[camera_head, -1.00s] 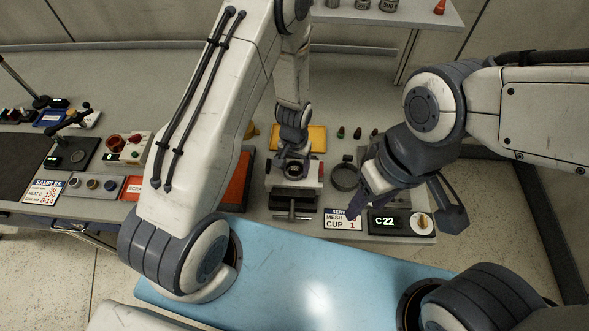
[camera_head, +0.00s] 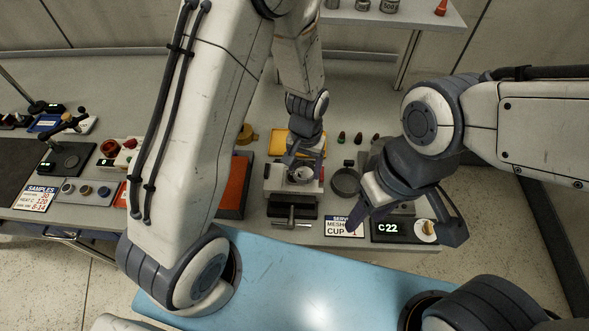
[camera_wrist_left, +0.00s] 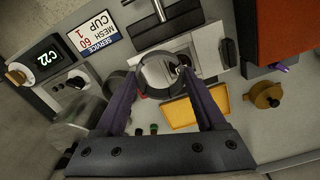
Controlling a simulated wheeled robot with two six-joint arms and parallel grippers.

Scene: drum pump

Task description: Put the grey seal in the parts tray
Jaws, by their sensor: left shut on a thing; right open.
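My left gripper (camera_head: 302,160) is shut on a thin grey ring, the grey seal (camera_wrist_left: 142,84), which sits between its fingertips in the left wrist view. In the head view the gripper hangs over the pale clamped block (camera_head: 275,182), and the ring shows around the block's top. I cannot tell how far the ring is above the block. The yellow parts tray (camera_wrist_left: 200,108) lies just behind the block and looks empty; the arm partly hides it in the head view (camera_head: 279,141). My right gripper (camera_head: 405,222) is open and empty above the front right of the bench.
A dark round ring-shaped part (camera_head: 345,181) stands right of the block. The service sign (camera_head: 342,227) and C22 display unit (camera_head: 390,230) lie at the front right. An orange-red bin (camera_head: 235,188) is left of the block. Small coloured pegs (camera_head: 358,138) stand behind.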

